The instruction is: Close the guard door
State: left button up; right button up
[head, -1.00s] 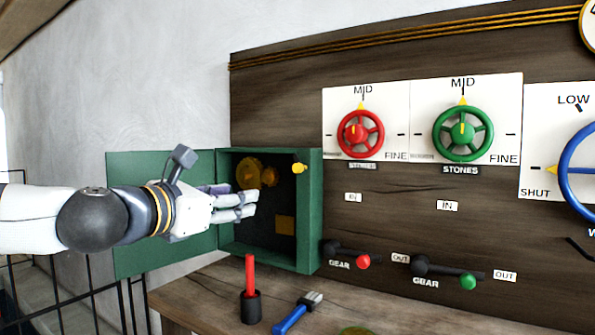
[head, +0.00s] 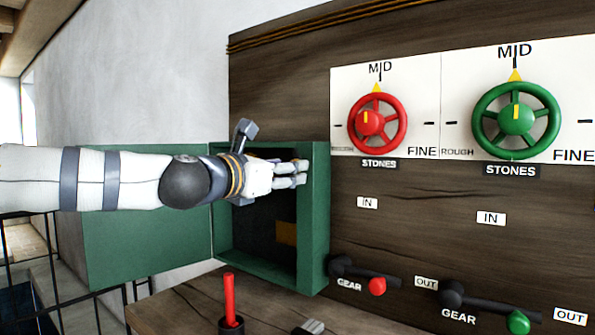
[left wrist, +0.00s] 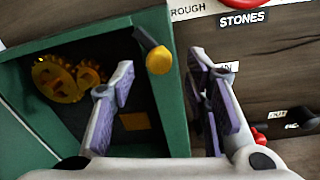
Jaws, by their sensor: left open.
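The guard door (head: 140,245) is a flat green panel standing wide open to the left of a green box (head: 314,215) on the wall. My left arm crosses in front of the door. My left gripper (head: 300,173) is open at the upper right of the box opening. In the left wrist view my left gripper (left wrist: 163,68) has one finger before the opening and the other beyond the box's right wall. A yellow-ended knob (left wrist: 158,60) shows between them; my fingers hide it in the head view. Yellow gears (left wrist: 65,78) sit inside the box. My right gripper is out of view.
Right of the box are a red handwheel (head: 378,122), a green handwheel (head: 516,120) and two gear levers, red-ended (head: 376,286) and green-ended (head: 518,322). Below, a red-handled tool (head: 229,295) stands in a holder on the bench (head: 180,305). A black railing is at the lower left.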

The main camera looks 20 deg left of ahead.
pick_arm(q)
jog(key=x, duration=0.4)
jog(key=shift+w, duration=0.1)
grip_shut()
jog(key=shift+r, duration=0.1)
jog(key=shift+m, duration=3.3)
jog(key=shift+r, duration=0.15)
grip_release()
jog(key=shift+d, duration=0.1)
